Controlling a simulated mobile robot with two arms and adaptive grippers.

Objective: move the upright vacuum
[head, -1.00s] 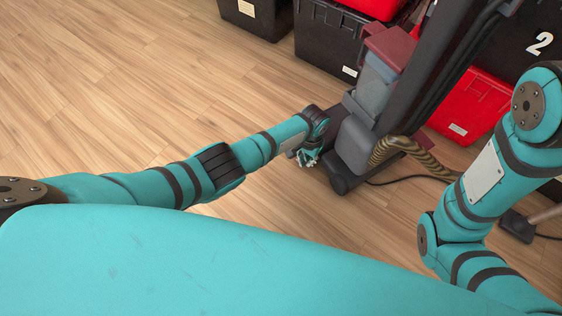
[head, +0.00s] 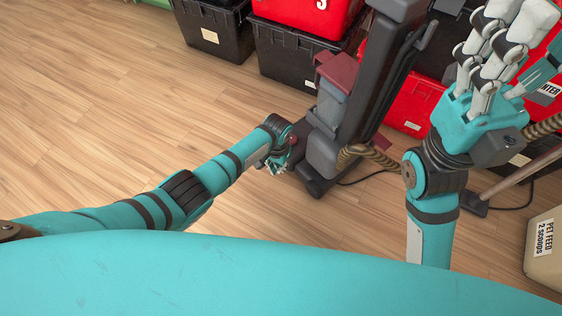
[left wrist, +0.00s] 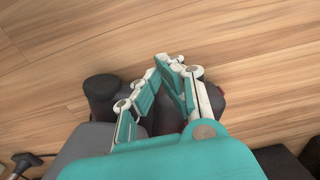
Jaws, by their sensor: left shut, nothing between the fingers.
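The upright vacuum (head: 325,152) stands on the wood floor near the picture's middle, grey and black with a dark red cap and a ribbed tan hose. Its top runs out of the head view. My left gripper (head: 277,170) is low at the left side of its base, shut and empty. In the left wrist view, the left fingers (left wrist: 171,65) come together above the vacuum's dark base (left wrist: 103,95); I cannot tell whether they touch it. My right gripper (head: 500,45) is raised at the upper right, fingers spread upward, apart from the vacuum.
Black totes (head: 296,55) with a red tote (head: 310,12) on top stand behind the vacuum. Another red tote (head: 412,105) is right of it. A dark cord (head: 365,180) lies on the floor. A beige pet feed bin (head: 545,250) is at far right. The left floor is clear.

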